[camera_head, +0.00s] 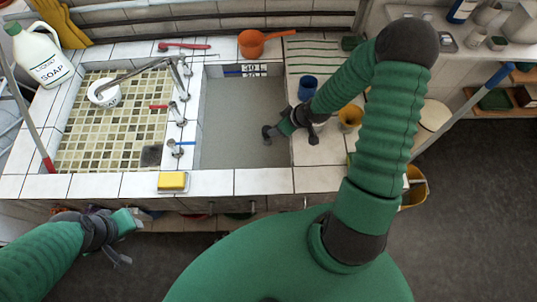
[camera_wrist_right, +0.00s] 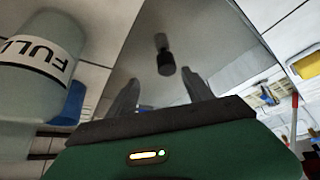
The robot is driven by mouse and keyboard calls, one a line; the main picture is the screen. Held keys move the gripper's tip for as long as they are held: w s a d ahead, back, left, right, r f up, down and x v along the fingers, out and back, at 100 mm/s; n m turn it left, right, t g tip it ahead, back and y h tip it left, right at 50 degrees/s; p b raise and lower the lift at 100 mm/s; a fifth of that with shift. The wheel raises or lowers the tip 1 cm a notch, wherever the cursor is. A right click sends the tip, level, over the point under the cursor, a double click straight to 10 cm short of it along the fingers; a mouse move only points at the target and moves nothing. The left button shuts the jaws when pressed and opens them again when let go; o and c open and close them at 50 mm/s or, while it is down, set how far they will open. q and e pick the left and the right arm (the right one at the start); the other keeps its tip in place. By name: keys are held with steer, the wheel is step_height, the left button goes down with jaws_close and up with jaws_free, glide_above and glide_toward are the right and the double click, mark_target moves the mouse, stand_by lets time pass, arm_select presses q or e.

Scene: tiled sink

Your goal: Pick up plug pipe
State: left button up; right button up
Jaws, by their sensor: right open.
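The likely plug pipe (camera_wrist_right: 165,61) is a short dark cylinder with a paler grey stem, inside the grey basin in the right wrist view. My right gripper (camera_wrist_right: 158,82) is open and empty, with its two fingers apart on either side below the dark cylinder and not touching it. In the head view my right gripper (camera_head: 271,133) is over the right side of the grey basin (camera_head: 235,115); I cannot separate the pipe from the dark fingers there. My left gripper (camera_head: 122,240) is in front of the counter, away from the basin; its jaw opening is unclear.
A pale container marked FULL (camera_wrist_right: 35,55) is close on the left in the wrist view. A blue cup (camera_head: 307,88) and a yellow cup (camera_head: 350,117) stand right of the basin. Taps (camera_head: 175,110) line its left wall. A yellow sponge (camera_head: 173,181) lies on the front ledge.

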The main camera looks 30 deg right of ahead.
mark_target(267, 130)
steer(key=x, duration=0.3)
steer(key=a+x, duration=0.1)
steer(key=x, duration=0.2)
steer(key=p+x, duration=0.1)
steer(key=x, duration=0.2)
steer(key=shift+a+r, duration=0.15)
steer(key=shift+w+f, duration=0.25)
steer(key=shift+s+a+r, duration=0.15)
steer(key=shift+r, duration=0.1)
steer(key=c, duration=1.3)
jaws_close()
